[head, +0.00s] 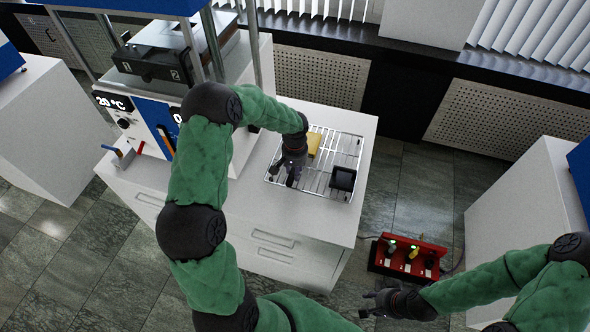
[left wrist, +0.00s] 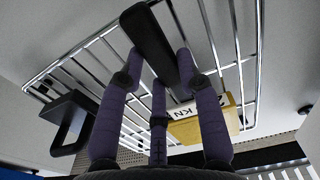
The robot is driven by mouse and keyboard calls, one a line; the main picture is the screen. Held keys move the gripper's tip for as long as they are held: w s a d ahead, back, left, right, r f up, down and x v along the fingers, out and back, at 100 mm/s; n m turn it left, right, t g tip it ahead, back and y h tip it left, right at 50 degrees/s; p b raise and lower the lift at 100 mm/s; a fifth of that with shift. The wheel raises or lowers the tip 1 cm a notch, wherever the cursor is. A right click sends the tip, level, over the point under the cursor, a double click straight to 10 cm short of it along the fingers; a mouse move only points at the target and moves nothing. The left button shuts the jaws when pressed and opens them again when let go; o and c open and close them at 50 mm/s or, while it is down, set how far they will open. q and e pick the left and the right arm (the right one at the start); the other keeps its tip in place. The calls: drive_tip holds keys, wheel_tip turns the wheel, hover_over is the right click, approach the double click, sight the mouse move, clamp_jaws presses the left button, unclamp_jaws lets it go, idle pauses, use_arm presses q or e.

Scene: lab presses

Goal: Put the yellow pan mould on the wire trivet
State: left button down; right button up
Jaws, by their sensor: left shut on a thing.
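The yellow pan mould (head: 314,142) shows over the back left part of the wire trivet (head: 325,192). In the left wrist view the yellow mould (left wrist: 205,128) carries a white label, and a dark bar that looks like its handle (left wrist: 150,42) lies between my fingers. My left gripper (head: 291,176) is shut on this handle above the trivet's left side. The fingers hide where handle and mould join. I cannot tell whether the mould touches the wires. My right gripper (head: 366,303) looks open and empty, low at the right, away from the cabinet.
A black square mould (head: 343,178) sits on the trivet's front right. The press (head: 165,95) stands left on the white cabinet top (head: 245,200). A blue-handled tool (head: 124,157) lies at the left edge. A red box with switches (head: 408,257) is on the floor at the right.

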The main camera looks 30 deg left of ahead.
use_arm(q)
drive_tip(key=shift+f, duration=0.15)
drive_tip(key=c, duration=0.8)
unclamp_jaws()
wheel_tip(320, 180, up, 12)
drive_tip(key=shift+s+r, duration=0.1)
